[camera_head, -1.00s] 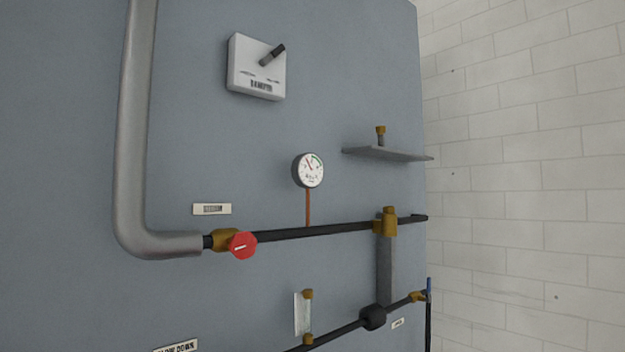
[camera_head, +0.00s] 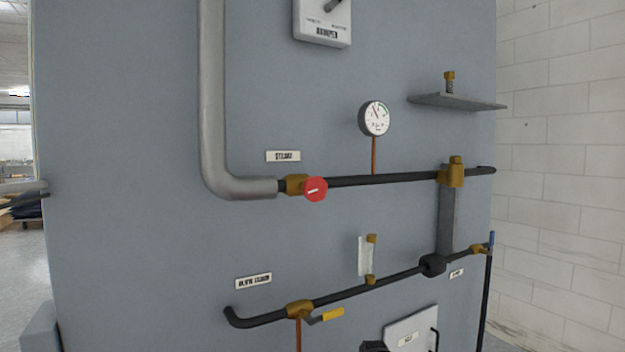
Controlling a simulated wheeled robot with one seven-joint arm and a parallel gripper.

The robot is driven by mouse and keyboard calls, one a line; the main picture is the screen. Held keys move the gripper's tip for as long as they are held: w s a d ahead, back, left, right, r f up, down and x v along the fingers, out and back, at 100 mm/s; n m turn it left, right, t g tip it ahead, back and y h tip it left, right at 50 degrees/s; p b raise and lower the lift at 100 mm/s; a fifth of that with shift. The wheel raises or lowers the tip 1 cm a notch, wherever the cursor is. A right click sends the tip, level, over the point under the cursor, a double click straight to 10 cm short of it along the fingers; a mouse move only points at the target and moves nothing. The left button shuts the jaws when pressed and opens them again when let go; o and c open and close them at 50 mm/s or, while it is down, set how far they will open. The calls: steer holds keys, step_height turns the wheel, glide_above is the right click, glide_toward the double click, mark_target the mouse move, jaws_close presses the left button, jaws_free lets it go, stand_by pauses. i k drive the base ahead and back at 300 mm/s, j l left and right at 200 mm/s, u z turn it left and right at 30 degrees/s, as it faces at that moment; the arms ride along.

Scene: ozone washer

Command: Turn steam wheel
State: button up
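The steam wheel (camera_head: 315,189) is a small round red knob with a white bar mark, on a brass valve (camera_head: 296,185) in the middle of the blue-grey panel. A small label (camera_head: 283,156), apparently reading STEAM, is above it. A thick grey pipe (camera_head: 213,110) comes down and bends right into the valve. A black pipe (camera_head: 400,179) runs on to the right. No gripper can be made out, and nothing is seen touching the wheel.
A pressure gauge (camera_head: 374,118) stands above the black pipe. A shelf (camera_head: 458,102) juts out at upper right. A lower pipe (camera_head: 345,294) carries a yellow lever (camera_head: 333,314). A white box (camera_head: 411,331) and an unclear dark shape (camera_head: 373,346) are at the bottom edge.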

mark_target(315, 189)
steer(key=k+j+u, duration=0.1)
steer(key=j, duration=0.25)
steer(key=k+j, duration=0.25)
steer(key=k+j+u, duration=0.15)
steer(key=j, duration=0.25)
steer(key=k+j, duration=0.15)
steer(key=j, duration=0.2)
steer(key=u, duration=0.05)
